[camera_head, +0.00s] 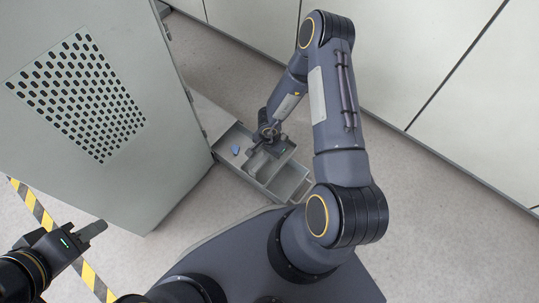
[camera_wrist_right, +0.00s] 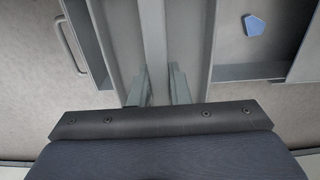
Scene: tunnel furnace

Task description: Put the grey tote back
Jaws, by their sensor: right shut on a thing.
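The grey tote (camera_head: 244,177) is a shallow divided tray beside the cabinet's lower corner in the head view. A small blue piece (camera_head: 235,150) lies in one of its compartments. It also shows at the upper right of the right wrist view (camera_wrist_right: 254,25). My right gripper (camera_wrist_right: 164,86) is shut on an upright grey wall of the tote (camera_wrist_right: 153,40), one finger on each side. In the head view the right arm reaches down over the tote and hides part of it. I cannot tell if the tote touches the floor. My left gripper (camera_head: 92,232) is at the lower left, away from the tote; its opening is unclear.
A large grey cabinet (camera_head: 150,185) with a slotted vent panel stands left of the tote. Pale wall panels (camera_head: 440,55) run behind. Yellow-black floor tape (camera_head: 35,206) passes at the lower left. Bare floor (camera_head: 430,240) is free to the right.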

